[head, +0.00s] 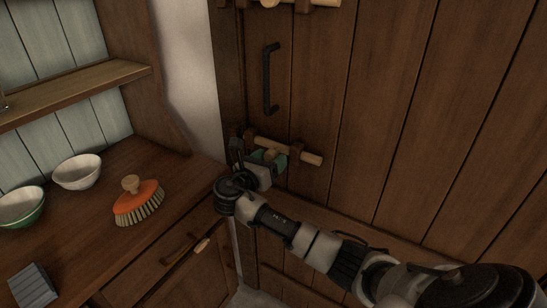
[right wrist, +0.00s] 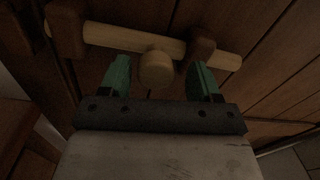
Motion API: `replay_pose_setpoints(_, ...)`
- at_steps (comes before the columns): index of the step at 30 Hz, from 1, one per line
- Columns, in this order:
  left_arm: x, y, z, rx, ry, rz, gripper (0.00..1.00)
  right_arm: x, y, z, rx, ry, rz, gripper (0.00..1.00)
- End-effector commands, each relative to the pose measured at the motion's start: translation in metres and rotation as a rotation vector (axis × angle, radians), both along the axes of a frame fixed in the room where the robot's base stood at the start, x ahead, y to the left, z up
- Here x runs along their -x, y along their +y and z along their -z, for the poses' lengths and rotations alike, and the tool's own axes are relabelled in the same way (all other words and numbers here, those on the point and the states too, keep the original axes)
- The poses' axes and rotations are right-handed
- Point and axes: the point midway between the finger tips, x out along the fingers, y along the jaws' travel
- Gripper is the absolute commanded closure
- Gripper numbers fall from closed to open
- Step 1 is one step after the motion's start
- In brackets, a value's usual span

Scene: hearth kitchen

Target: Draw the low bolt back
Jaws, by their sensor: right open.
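The low bolt (head: 305,156) is a pale wooden rod lying across the lower left part of the dark plank door, held in brown wooden brackets. In the right wrist view the bolt (right wrist: 120,37) runs across the top, with a round knob (right wrist: 157,68) standing out from it. My right gripper (head: 268,158) is at the bolt in the head view. In the right wrist view its green fingers (right wrist: 160,80) are open, one on each side of the knob and apart from it. My left gripper is not in view.
A black handle (head: 268,78) and an upper bolt (head: 318,2) are higher on the door (head: 390,110). At left, a wooden counter (head: 90,222) holds bowls (head: 77,172), an orange brush (head: 138,200) and a grey block (head: 32,285). A shelf (head: 75,92) hangs above.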

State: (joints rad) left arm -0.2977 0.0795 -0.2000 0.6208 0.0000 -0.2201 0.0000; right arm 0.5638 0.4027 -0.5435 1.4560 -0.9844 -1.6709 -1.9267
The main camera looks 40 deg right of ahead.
Motion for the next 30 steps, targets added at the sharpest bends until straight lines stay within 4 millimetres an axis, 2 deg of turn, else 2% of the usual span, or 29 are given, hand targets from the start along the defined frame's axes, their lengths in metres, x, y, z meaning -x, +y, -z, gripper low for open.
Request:
replay_pose_setpoints(6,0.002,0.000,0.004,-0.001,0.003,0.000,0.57,0.016,0.044,0.002,-0.004,-0.001,-0.003,0.37)
replay_pose_setpoints(13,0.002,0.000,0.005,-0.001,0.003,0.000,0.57,0.029,0.076,0.001,-0.003,-0.001,-0.001,0.37)
replay_pose_setpoints(18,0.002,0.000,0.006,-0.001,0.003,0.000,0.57,0.032,0.084,0.001,-0.002,0.001,0.002,0.37)
replay_pose_setpoints(30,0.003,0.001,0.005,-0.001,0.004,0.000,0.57,0.032,0.084,0.001,-0.002,0.001,0.002,0.37)
